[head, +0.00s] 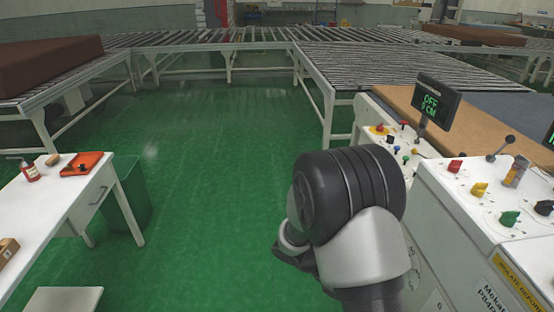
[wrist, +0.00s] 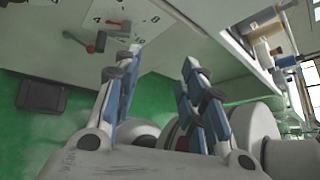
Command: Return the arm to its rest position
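My gripper (wrist: 162,68) shows in the wrist view with its two blue-padded fingers apart and nothing between them. Behind the fingers are green floor and parts of my own arm. In the head view my arm (head: 350,220) stands folded at the lower middle right, beside the control panels. The gripper itself is mostly hidden behind the arm there.
A control console (head: 477,205) with coloured knobs and a display (head: 437,103) reading OFF stands close on the right. Roller conveyors (head: 385,66) run across the back, and a brown mattress (head: 45,62) lies at left. A white table (head: 60,205) stands left. Green floor (head: 210,190) between is clear.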

